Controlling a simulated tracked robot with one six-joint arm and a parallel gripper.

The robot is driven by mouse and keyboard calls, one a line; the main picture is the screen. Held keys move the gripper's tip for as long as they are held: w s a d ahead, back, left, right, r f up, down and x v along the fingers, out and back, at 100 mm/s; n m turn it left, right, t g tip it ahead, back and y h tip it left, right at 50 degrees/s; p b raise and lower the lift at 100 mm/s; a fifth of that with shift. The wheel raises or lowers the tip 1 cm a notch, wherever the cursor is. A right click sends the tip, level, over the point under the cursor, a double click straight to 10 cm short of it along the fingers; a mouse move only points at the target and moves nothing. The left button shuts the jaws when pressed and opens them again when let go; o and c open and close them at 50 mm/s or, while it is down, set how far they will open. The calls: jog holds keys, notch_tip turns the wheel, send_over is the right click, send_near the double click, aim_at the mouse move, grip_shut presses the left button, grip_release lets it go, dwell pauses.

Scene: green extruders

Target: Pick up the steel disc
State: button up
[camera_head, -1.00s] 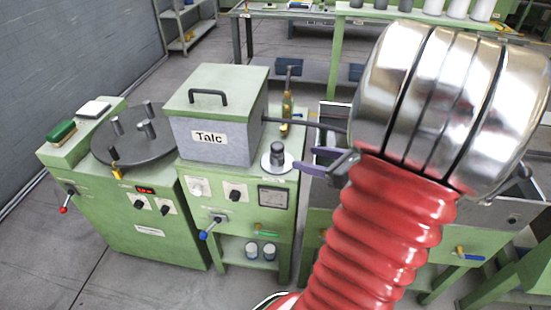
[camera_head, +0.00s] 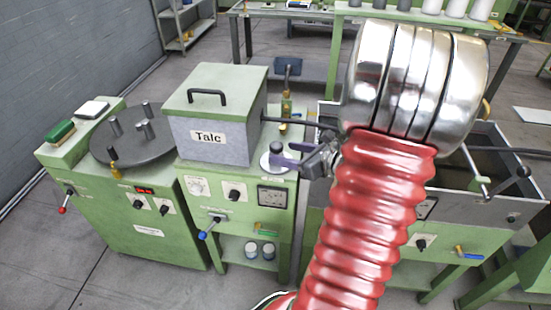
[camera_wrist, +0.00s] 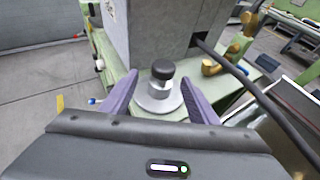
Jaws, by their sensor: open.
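The steel disc (camera_head: 265,164) lies flat on the green machine top, right of the Talc box. A small steel post with a dark knob (camera_head: 277,149) stands on its middle. In the wrist view the disc (camera_wrist: 147,104) and its dark knob (camera_wrist: 163,69) show between my finger tips. My gripper (camera_head: 291,156) is open, with purple fingers on either side of the knob as seen from the wrist. In the head view the fingers overlap the disc's right part. I cannot tell whether they touch it.
The grey Talc box (camera_head: 213,142) stands close to the left of the disc. A dark rod (camera_head: 295,121) sticks out from its side, and a brass fitting (camera_head: 286,107) is behind the disc. A dark round plate with posts (camera_head: 133,147) is further left.

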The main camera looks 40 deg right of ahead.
aim_at(282, 150)
dwell(0.3)
jog(key=shift+x, duration=2.65)
jog(key=shift+d+r, duration=0.15)
jog(key=shift+d, duration=0.15)
grip_shut()
